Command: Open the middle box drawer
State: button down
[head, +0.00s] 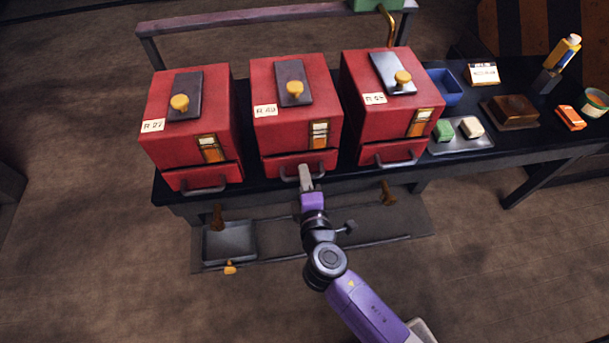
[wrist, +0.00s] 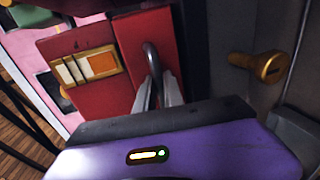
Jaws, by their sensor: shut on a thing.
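Three red boxes stand in a row on the dark bench. The middle box (head: 292,110) has a yellow knob on top, a label and a gauge-like panel on its front. Its drawer (head: 284,166) is the low red front at its base, and it appears flush or nearly so. My gripper (head: 306,178) is at the drawer's front, with its fingers shut on the grey drawer handle. In the wrist view the curved handle (wrist: 152,62) rises from between the fingers (wrist: 160,94). The fingers hide part of the handle.
The left box (head: 190,115) and right box (head: 393,95) flank it, each with its own drawer handle. A small tray (head: 460,145), a blue bin (head: 444,87) and several small items lie on the right of the bench. A grey tray (head: 229,243) lies below the bench.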

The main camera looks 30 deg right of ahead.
dwell(0.3)
jog(key=f+b+v, duration=0.2)
jog(key=b+v, duration=0.1)
jog(key=v, duration=0.9)
jog(key=shift+s+f, duration=0.2)
jog(key=shift+f, duration=0.1)
jog(key=c, duration=1.7)
grip_release()
jog(key=v, duration=0.7)
jog(key=shift+s+a+r+b, duration=0.1)
jog(key=shift+s+a+b, duration=0.1)
jog(key=shift+s+b, duration=0.15)
